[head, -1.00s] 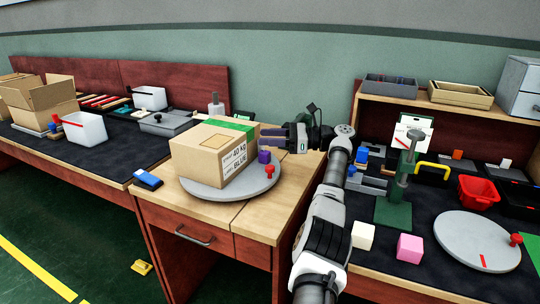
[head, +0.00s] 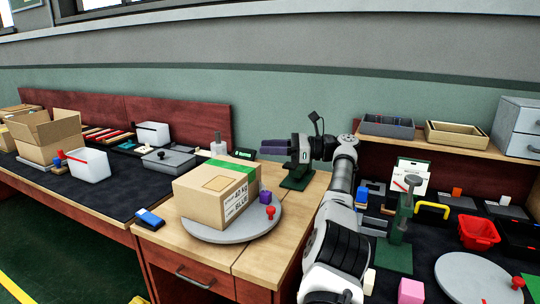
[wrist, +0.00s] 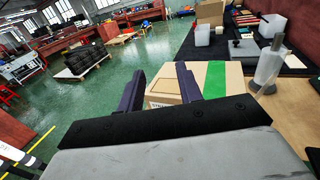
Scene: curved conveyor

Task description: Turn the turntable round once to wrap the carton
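The carton (head: 218,197) is a closed brown box with green tape across its top and a printed label on its side. It sits on the round grey turntable (head: 232,235) on the wooden worktop. A red knob (head: 270,211) stands on the turntable's right rim, with a purple block (head: 265,197) beside it, next to the carton. My gripper (head: 263,147) is behind and to the right of the carton, raised above the worktop and pointing left. In the wrist view its two dark fingers (wrist: 160,88) are apart with nothing held between them. The carton (wrist: 180,82) shows beyond them.
A dispenser with a grey cylinder (head: 217,142) stands behind the carton. A blue device (head: 149,218) lies at the worktop's left edge. A second turntable (head: 475,278), a green stand (head: 393,252) and a red bin (head: 478,232) are on the right bench.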

